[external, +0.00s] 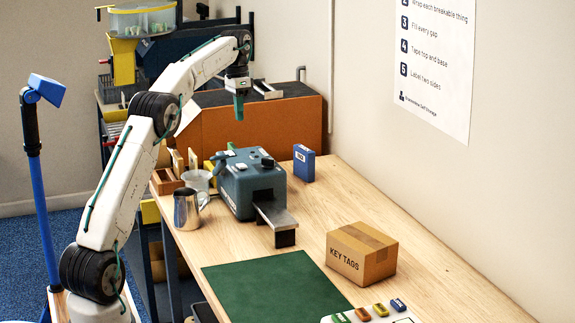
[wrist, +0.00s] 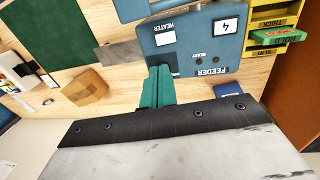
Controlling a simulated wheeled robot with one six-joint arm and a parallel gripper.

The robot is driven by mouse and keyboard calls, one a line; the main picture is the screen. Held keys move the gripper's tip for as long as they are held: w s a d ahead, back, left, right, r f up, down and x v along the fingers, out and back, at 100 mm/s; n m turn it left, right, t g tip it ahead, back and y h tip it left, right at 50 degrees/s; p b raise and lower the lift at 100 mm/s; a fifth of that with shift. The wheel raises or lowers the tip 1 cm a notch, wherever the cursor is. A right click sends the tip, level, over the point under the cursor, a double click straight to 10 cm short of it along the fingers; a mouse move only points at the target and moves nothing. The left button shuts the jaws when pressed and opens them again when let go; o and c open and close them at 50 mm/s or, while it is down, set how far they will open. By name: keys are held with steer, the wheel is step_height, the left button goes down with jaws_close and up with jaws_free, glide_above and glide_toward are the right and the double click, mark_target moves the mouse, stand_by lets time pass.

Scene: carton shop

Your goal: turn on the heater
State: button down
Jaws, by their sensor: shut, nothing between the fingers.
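The blue-grey feeder machine (external: 250,185) stands on the wooden bench, with a metal chute (external: 276,214) at its front. In the wrist view its top (wrist: 205,42) has the printed words HEATER and FEEDER, a small READY mark and a label with a 4. A white square (wrist: 165,38) sits beside the word HEATER. My gripper (external: 239,116) points down above and behind the machine, apart from it, shut and empty. In the wrist view the green fingers (wrist: 158,72) end near the HEATER side. They may hide part of the panel; I cannot make out a heater switch.
A metal jug (external: 187,210) and a white bowl (external: 198,180) stand left of the machine. A blue box (external: 304,163) stands behind it to the right. A KEY TAGS carton (external: 361,254) and green mat (external: 272,292) lie in front.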

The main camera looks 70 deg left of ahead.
mark_target(241, 165)
steer(key=f, duration=0.4)
steer(key=d+f, duration=0.1)
steer(key=f, duration=0.4)
steer(key=d+f, duration=0.1)
steer(key=f, duration=0.3)
steer(key=shift+f, duration=0.3)
steer(key=shift+d+f+y, duration=0.25)
steer(key=shift+f+y, duration=0.05)
steer(key=shift+y, duration=0.2)
steer(key=shift+a, duration=0.15)
steer(key=shift+f, duration=0.1)
steer(key=shift+a, duration=0.85)
